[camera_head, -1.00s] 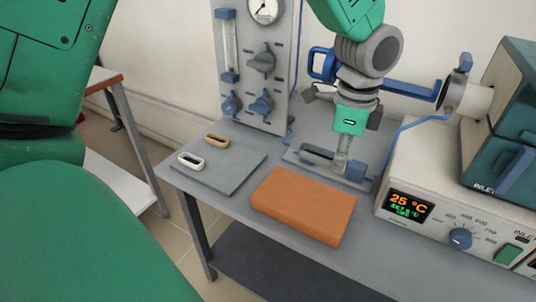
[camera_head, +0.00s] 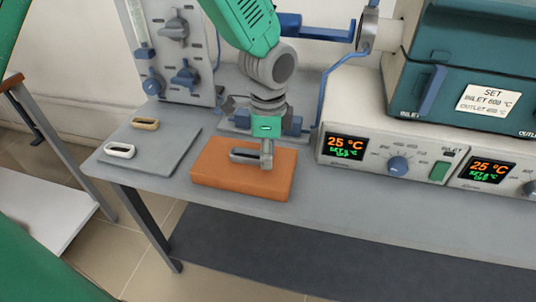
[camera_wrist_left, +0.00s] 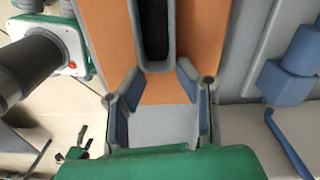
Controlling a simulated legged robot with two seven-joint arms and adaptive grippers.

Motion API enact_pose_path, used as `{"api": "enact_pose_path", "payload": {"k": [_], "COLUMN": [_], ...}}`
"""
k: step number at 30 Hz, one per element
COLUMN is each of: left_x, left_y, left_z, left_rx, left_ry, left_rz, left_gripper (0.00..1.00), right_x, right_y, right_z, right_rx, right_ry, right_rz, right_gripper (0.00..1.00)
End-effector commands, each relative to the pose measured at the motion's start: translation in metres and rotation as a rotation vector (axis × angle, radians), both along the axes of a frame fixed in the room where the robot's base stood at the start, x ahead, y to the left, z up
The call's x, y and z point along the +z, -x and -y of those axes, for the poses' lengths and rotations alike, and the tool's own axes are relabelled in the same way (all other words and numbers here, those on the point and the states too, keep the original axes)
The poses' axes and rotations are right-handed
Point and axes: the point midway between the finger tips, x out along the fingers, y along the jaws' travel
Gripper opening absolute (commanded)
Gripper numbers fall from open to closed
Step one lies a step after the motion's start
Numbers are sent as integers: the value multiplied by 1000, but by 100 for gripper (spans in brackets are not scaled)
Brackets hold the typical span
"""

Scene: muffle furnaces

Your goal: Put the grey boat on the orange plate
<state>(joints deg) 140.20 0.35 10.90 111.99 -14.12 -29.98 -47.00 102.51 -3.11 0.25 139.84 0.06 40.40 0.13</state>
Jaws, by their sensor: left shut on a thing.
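The grey boat (camera_head: 245,155) is a long open trough over the orange plate (camera_head: 212,174), a thick block on the grey bench. My left gripper (camera_head: 267,159) points down over the plate and is shut on the boat's right end. In the left wrist view the boat (camera_wrist_left: 154,32) shows its dark hollow, with its near end between the fingertips (camera_wrist_left: 157,72) and orange plate (camera_wrist_left: 105,25) on both sides. I cannot tell whether the boat touches the plate or hangs just above it. My right gripper is not in view.
A grey slab (camera_head: 160,165) left of the plate carries a white boat (camera_head: 120,151) and a tan boat (camera_head: 145,124). A gauge panel (camera_head: 172,60) stands behind. Furnace controls (camera_head: 400,160) and a teal furnace (camera_head: 470,60) stand at right. The bench front right is clear.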

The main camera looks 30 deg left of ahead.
Motion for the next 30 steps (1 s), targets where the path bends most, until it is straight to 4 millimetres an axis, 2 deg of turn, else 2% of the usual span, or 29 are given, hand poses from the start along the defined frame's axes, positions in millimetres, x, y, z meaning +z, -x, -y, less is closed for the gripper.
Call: {"api": "enact_pose_path", "payload": {"k": [6, 7, 8, 9, 20, 23, 30], "left_x": [-2, -2, -2, -2, 3, 17, 69], "left_y": [0, 0, 0, 0, 0, -1, -2], "left_z": [-2, -2, -2, -1, 0, 0, 0], "left_rx": [1, 1, 1, 1, 1, 1, 1], "left_ry": [2, 2, 1, 1, 0, 0, 2], "left_rz": [-1, 0, -1, -1, 1, 2, 3], "left_gripper": [0, 35, 45, 49, 49, 49, 49], "right_x": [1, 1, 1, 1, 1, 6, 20], "right_y": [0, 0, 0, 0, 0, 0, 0], "right_z": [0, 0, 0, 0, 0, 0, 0], "right_rx": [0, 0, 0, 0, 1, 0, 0], "right_ry": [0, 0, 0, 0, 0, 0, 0], "right_rz": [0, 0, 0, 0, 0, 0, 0], "right_gripper": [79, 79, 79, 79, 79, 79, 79]}}
